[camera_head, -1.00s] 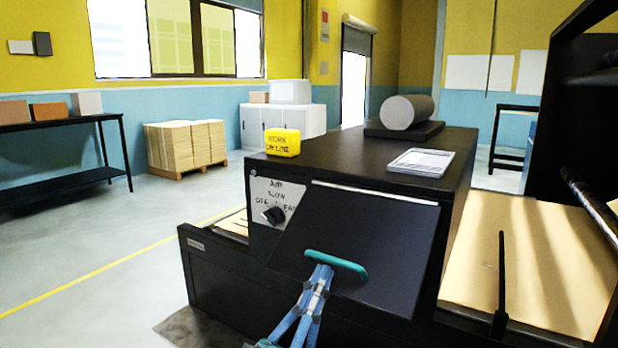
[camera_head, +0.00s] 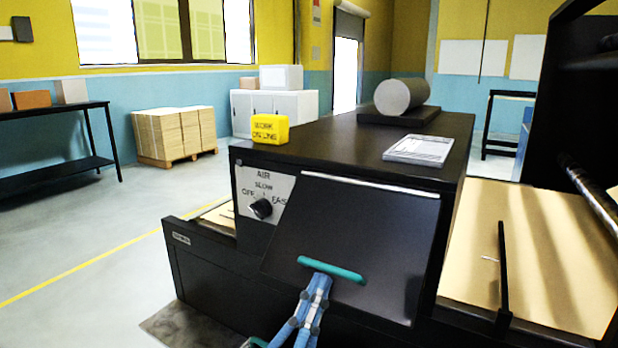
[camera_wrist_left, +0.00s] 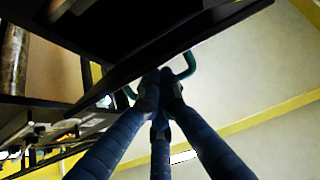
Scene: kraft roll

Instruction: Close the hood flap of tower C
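The hood flap (camera_head: 350,235) is a black panel on the front of the black machine (camera_head: 340,150), hanging at a slant from its top edge. A teal bar handle (camera_head: 332,270) runs along its lower part. My left gripper (camera_head: 318,284) has its blue fingers at the middle of this handle. In the left wrist view the fingers (camera_wrist_left: 160,80) come together around the handle (camera_wrist_left: 189,66), beside the dark flap edge. They look shut on it. Whether the flap's lower edge touches the machine, I cannot tell. My right gripper is not in view.
A yellow sign block (camera_head: 270,129), a paper pad (camera_head: 418,150) and a grey roll (camera_head: 400,95) sit on the machine top. An air knob (camera_head: 260,208) is left of the flap. A tan sheet bed (camera_head: 545,250) lies to the right. The floor at left is open.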

